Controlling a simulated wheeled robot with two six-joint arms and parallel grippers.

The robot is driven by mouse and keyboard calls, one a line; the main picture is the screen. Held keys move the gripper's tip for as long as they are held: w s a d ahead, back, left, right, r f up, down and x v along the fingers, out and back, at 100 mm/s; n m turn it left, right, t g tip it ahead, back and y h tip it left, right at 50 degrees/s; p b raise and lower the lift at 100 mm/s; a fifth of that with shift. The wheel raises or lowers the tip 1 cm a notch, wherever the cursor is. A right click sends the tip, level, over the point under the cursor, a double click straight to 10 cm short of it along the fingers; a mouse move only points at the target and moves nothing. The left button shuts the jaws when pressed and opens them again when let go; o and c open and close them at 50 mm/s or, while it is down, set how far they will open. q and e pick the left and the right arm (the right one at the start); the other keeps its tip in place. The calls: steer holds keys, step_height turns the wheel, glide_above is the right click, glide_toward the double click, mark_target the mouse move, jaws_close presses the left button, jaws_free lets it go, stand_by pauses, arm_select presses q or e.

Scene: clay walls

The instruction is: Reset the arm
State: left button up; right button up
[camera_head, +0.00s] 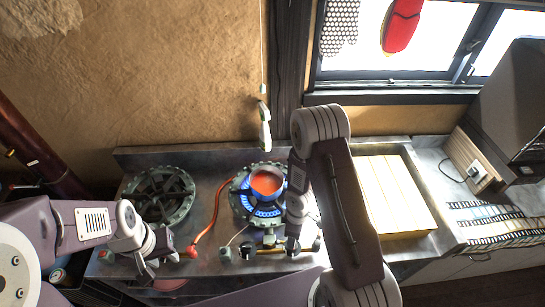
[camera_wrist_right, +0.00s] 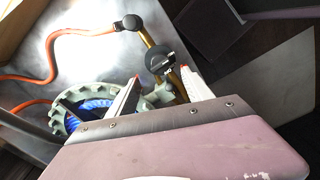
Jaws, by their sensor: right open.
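My left gripper (camera_head: 160,266) hangs over the front left edge of the counter in the head view. Its fingers look apart, with nothing seen between them. My right arm reaches down from the right to the front of the lit burner (camera_head: 262,210). My right gripper (camera_head: 268,252) is open. In the right wrist view its two fingers (camera_wrist_right: 158,92) stand apart, with a dark stove knob and a brass pipe showing beyond and between them. A small blue pot (camera_head: 268,184) with orange-red contents sits on the burner, behind the right gripper.
An unlit burner (camera_head: 160,194) is at the left. A red hose (camera_head: 212,215) curves between the burners. A pale wooden board (camera_head: 395,190) lies right of my right arm. A green-white lighter-like object (camera_head: 264,128) hangs on the wall. A dark appliance (camera_head: 510,105) stands far right.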

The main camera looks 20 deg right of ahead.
steer(key=w+r+m+t+b, duration=0.2)
steer(key=w+r+t+b, duration=0.1)
steer(key=w+r+b, duration=0.35)
steer(key=s+a+r+m+g+b, duration=0.1)
steer(key=s+r+m, duration=0.3)
steer(key=s+m, duration=0.5)
steer(key=shift+s+a+r+g, duration=0.15)
steer(key=shift+s+a+g, duration=0.3)
steer(key=shift+s, duration=0.7)
steer(key=shift+s, duration=0.15)
